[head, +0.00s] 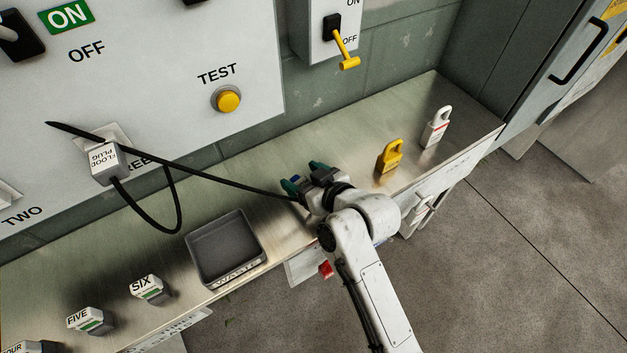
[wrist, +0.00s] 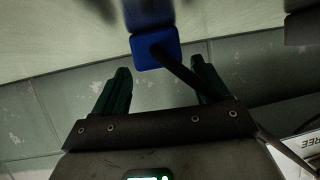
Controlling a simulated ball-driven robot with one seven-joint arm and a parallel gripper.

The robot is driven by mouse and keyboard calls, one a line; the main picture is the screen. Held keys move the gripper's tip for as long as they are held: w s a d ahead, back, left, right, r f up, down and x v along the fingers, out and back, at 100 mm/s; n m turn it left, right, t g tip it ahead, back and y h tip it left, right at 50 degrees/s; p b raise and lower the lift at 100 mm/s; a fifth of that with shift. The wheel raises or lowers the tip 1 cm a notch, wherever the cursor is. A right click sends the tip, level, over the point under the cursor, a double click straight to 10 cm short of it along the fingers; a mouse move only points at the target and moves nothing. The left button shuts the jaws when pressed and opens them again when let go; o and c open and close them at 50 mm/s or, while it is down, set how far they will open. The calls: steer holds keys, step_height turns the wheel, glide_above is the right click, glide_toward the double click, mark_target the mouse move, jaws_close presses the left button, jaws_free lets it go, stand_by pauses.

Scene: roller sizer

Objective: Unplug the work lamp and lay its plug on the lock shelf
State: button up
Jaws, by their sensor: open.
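My gripper (head: 304,174) is open above the metal shelf, with its teal fingers apart. In the wrist view, a blue plug-like block (wrist: 155,50) with a black cable shows just ahead of and between the fingertips. I cannot tell whether the fingers touch it or whether it rests on the shelf; its label is not readable. In the head view, a black cable (head: 215,176) runs from my gripper up-left past the panel. The shelf's right part (head: 432,100) holds a yellow padlock (head: 390,157) and a white padlock (head: 436,128). The lamp itself is not visible.
A grey plug marked FLOOD (head: 105,162) sits on the panel with its cable hanging in a loop. A grey waste tray (head: 226,248) stands left of my gripper. Tagged blocks FIVE (head: 86,320) and SIX (head: 147,289) stand further left. A yellow-handled switch (head: 342,45) projects above the shelf.

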steer(key=b+v, duration=0.1)
steer(key=v, duration=0.9)
steer(key=shift+s+d+r, duration=0.1)
steer(key=shift+s+d, duration=0.1)
stand_by(0.4)
steer(key=s+d+f+m+g+h, duration=0.4)
steer(key=s+d+f+h, duration=0.1)
steer(key=s+d+f, duration=0.7)
steer(key=s+d+f+m+g+h, duration=0.1)
steer(key=s+d+m+g+h, duration=0.2)
steer(key=s+d, duration=0.9)
steer(key=s+m+g, duration=0.1)
steer(key=s, duration=0.2)
steer(key=shift+d+f+m+g+h, duration=0.15)
steer(key=shift+d+m+g+h, duration=0.15)
steer(key=shift+d+h, duration=0.1)
